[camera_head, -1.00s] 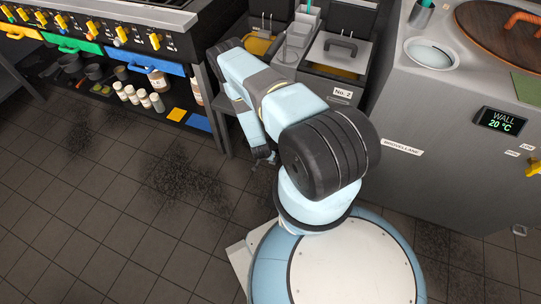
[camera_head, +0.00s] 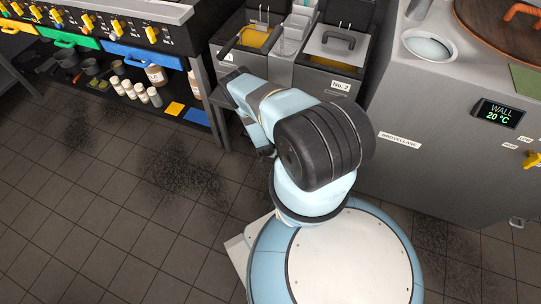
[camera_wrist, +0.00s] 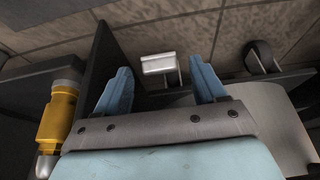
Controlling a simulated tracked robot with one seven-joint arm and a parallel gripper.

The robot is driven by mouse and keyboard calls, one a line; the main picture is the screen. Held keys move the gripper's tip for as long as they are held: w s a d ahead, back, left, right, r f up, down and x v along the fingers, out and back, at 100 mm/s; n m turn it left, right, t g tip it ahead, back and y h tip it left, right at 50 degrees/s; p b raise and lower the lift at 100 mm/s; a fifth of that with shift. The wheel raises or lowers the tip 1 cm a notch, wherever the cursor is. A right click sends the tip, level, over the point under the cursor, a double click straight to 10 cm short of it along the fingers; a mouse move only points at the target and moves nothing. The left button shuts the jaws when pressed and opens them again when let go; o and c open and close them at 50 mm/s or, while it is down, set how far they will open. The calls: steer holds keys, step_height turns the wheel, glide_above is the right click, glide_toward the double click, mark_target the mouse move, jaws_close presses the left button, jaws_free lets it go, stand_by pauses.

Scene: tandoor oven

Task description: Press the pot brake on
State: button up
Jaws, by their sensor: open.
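In the wrist view a small pale metal pedal (camera_wrist: 160,64), which looks like the pot brake, sticks out low down near the tiled floor. My gripper (camera_wrist: 159,72) is open, with one blue finger on each side of the pedal in the picture. Nothing is between the fingers that I can see to be held, and I cannot tell if they touch the pedal. In the head view my gripper (camera_head: 266,152) is a dark tip mostly hidden behind my arm, beside the fryer unit (camera_head: 341,86). The pedal is not visible there.
A dark panel stands left of the pedal, with a yellow cylinder (camera_wrist: 60,112) beyond it. A black caster wheel (camera_wrist: 258,57) is to the right. The grey tandoor (camera_head: 440,150) stands at right, the range shelf (camera_head: 135,100) at left. Tiled floor at left is clear.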

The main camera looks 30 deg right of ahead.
steer(key=shift+w+d+f, duration=0.1)
steer(key=shift+f, duration=0.3)
steer(key=shift+c, duration=0.5)
jaws_close()
